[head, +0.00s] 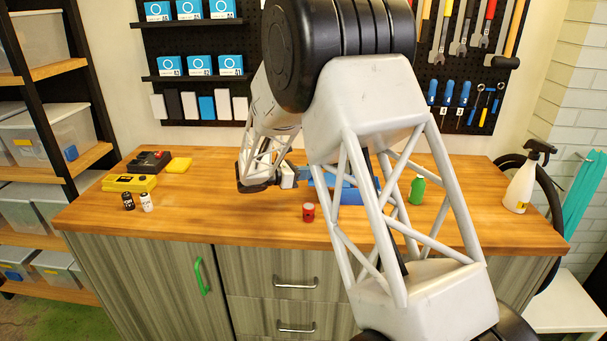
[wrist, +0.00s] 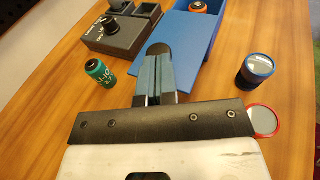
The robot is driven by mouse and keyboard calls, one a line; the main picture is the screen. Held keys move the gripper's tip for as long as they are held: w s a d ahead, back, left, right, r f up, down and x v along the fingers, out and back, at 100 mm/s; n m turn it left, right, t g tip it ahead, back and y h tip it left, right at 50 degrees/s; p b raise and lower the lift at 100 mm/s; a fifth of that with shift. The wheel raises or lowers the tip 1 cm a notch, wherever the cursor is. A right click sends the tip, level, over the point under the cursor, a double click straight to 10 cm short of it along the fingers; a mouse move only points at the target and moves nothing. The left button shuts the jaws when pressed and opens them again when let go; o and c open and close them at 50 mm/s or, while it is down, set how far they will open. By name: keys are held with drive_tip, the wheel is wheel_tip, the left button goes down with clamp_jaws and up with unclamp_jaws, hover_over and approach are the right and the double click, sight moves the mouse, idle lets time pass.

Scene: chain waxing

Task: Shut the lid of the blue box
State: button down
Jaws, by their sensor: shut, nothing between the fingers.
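The blue box (wrist: 209,50) stands just beyond my fingertips in the wrist view. A flat blue panel (wrist: 185,35), which looks like its lid, spans the near part; the far part is open. An orange-and-dark cylinder (wrist: 197,6) shows in that open part. The box's far end is cut off by the picture edge. In the head view the blue box (head: 335,181) is partly hidden behind my arm. My gripper (wrist: 155,52) is shut and empty, its tips close to the panel's left near side. I cannot tell whether they touch it.
A dark device with a knob (wrist: 118,30) and a teal battery (wrist: 100,72) lie left of my fingers. A blue cylinder (wrist: 255,72) and a red-rimmed round thing (wrist: 263,120) are to the right. A green bottle (head: 417,190) stands farther right.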

drive_tip(key=shift+d, duration=0.1)
drive_tip(key=d, duration=1)
drive_tip(key=shift+d, duration=0.45)
drive_tip(key=shift+r, duration=0.1)
drive_tip(key=v, duration=1.4)
drive_tip(key=shift+a, duration=0.3)
drive_tip(key=shift+s, duration=0.1)
